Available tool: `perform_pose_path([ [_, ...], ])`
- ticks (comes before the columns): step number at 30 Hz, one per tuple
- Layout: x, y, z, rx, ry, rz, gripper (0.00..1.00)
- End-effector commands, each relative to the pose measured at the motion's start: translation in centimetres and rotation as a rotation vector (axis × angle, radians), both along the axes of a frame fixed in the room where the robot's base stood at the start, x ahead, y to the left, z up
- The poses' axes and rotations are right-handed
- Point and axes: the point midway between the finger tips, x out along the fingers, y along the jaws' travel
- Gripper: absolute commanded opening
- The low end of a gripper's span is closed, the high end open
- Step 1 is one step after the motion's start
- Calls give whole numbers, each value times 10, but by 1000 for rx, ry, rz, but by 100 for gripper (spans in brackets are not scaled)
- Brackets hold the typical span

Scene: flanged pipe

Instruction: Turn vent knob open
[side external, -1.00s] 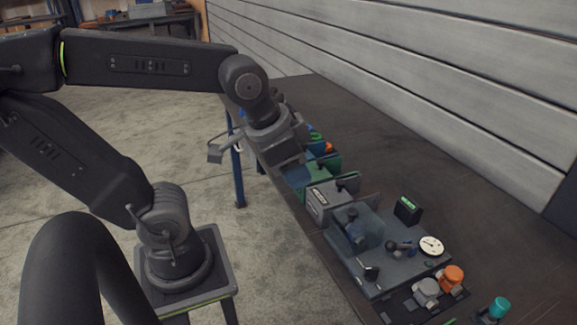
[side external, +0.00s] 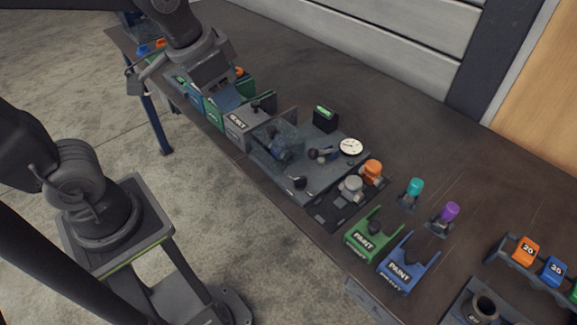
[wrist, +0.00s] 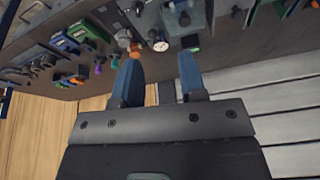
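A dark rig plate (side external: 335,177) on the bench carries a white round gauge (side external: 351,146), a clear upright shield (side external: 290,130) and dark fittings. A small black knob (side external: 299,182) sits at its front edge, and a dark lever-like fitting (side external: 322,154) lies beside the gauge. I cannot tell which is the vent knob. The gauge (wrist: 160,46) also shows in the wrist view. My gripper (wrist: 158,68) has two blue fingers set wide apart with nothing between them. In the side view my gripper (side external: 228,95) hangs left of the rig, above the bins.
Green and grey bins (side external: 240,122) stand left of the rig. A small black box with a green display (side external: 324,118) stands behind it. Orange and grey knobs (side external: 371,170), teal and purple pieces, and green and blue paint holders (side external: 400,268) stand to the right. The bench behind is clear.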

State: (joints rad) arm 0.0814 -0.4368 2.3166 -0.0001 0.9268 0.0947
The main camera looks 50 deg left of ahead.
Motion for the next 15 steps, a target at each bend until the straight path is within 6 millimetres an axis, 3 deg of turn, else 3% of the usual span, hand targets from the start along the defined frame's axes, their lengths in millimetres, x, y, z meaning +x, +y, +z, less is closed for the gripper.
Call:
perform_pose_path([
  [3,32,-17,-15,13,97,-57,38],
  [9,76,-47,-52,38,232,-143,38],
  [15,98,-68,-83,57,313,-192,38],
])
